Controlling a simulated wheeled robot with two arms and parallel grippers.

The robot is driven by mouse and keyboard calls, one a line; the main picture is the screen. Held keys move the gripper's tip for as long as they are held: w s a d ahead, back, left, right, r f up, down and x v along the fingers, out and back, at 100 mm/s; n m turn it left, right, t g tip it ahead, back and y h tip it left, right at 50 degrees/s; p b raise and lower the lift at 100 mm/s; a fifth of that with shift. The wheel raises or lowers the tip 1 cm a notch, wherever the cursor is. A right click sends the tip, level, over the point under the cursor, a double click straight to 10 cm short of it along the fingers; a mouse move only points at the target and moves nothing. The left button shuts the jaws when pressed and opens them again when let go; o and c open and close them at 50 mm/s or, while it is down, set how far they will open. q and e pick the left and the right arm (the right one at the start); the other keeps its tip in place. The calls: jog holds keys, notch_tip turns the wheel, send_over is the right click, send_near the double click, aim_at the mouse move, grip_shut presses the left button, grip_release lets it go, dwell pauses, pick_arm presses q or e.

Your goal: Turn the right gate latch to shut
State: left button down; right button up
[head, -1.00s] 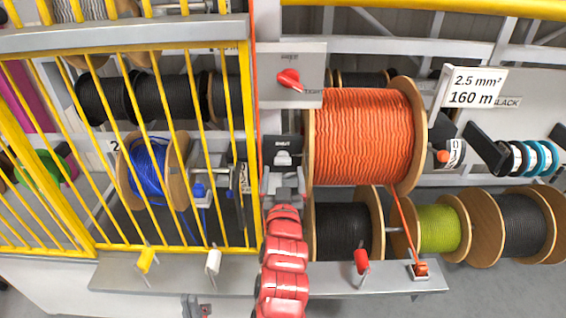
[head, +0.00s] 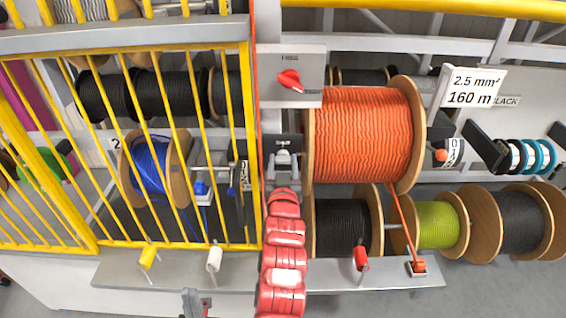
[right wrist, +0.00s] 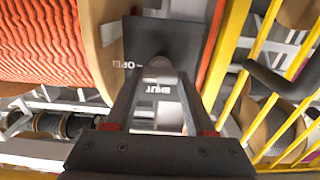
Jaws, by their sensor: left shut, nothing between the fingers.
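The right gate latch is a dark plate (head: 283,141) on the post between the yellow gate (head: 190,150) and the orange reel. In the right wrist view its black plate (right wrist: 186,40) shows upside down, with a SHUT label and part of an OPEN label. Contact is unclear. My left gripper (head: 192,302) is shut and empty at the bottom edge.
The large orange reel (head: 362,135) stands close right of the latch. A grey panel with a red knob (head: 290,79) is above it. A grey shelf (head: 325,277) with yellow, white and red handles runs below. Black and green reels sit at lower right.

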grip_shut()
jog(key=shift+n, duration=0.4)
jog(key=n+b, duration=0.1)
jog(key=n, duration=0.2)
jog(key=shift+a, duration=0.1)
jog(key=n, duration=0.3)
jog(key=shift+a+n+b, duration=0.1)
jog(key=shift+n+b, duration=0.2)
jog(key=shift+n, duration=0.1)
jog(key=n, duration=0.6)
jog(key=n+p, duration=0.1)
jog(key=n, duration=0.3)
jog(key=shift+f, duration=0.25)
jog(key=shift+n, duration=0.3)
